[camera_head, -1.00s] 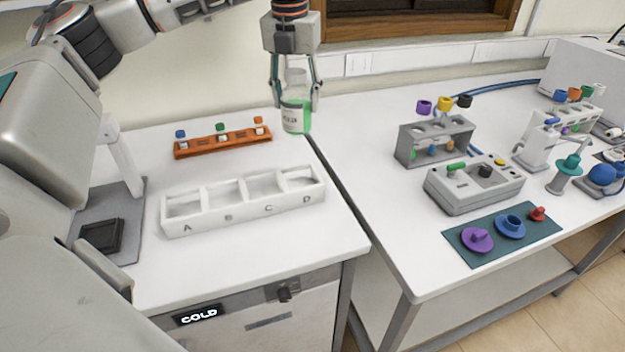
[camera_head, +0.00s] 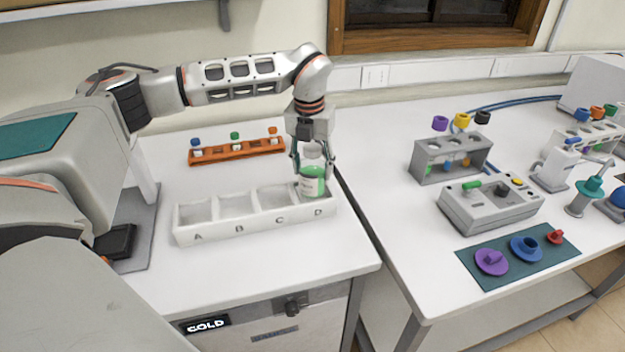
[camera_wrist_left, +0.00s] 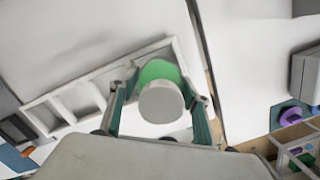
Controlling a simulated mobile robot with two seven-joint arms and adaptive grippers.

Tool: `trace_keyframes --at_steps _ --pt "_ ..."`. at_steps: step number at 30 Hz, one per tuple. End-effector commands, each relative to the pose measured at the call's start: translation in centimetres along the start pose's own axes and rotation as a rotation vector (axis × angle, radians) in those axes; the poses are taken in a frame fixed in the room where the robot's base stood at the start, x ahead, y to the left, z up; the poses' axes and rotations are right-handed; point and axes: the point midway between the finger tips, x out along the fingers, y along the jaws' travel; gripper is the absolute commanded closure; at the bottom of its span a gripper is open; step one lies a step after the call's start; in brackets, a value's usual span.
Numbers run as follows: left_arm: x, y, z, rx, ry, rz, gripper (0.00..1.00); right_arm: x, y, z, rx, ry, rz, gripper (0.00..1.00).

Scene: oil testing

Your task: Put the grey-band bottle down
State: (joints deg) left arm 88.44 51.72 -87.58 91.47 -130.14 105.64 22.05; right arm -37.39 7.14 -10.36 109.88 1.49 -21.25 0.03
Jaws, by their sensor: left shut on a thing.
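The bottle (camera_head: 312,181) is clear, with green liquid, a pale label and a whitish cap, and stands upright. My left gripper (camera_head: 313,166) is shut on it from above, one finger on each side. The white four-compartment rack (camera_head: 255,227) is marked A, B, C and D. The bottle is at compartment D, at the rack's right end; its base is close to the front wall, and I cannot tell whether it touches the floor. In the left wrist view the bottle's round cap (camera_wrist_left: 161,101) sits between the fingers and hides most of the bottle. My right gripper is not in view.
Compartments A, B and C look empty. An orange rack (camera_head: 237,151) with small capped vials stands behind. A grey stand (camera_head: 450,160), a grey control box (camera_head: 490,207) and a teal mat (camera_head: 517,262) are on the right table, across a gap.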

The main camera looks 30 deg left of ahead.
Motion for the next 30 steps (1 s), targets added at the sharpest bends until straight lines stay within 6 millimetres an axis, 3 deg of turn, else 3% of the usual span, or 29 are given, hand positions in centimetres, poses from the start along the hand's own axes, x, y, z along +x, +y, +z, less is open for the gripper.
trace_keyframes --at_steps 12,23,24,26,30 --pt "4.2 0.0 -0.5 0.001 -0.001 -0.001 0.92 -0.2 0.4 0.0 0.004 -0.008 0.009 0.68" --pt "4.6 0.0 -0.5 0.001 -0.002 -0.001 0.92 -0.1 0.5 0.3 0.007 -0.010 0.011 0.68" --pt "4.7 0.0 -0.6 0.001 0.000 0.000 0.48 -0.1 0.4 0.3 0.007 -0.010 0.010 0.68" --pt "4.6 0.0 -0.6 0.000 0.000 0.000 0.36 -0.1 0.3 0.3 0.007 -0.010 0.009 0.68" --pt "4.6 0.0 -0.6 0.000 0.000 0.000 0.36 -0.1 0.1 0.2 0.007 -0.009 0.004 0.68"
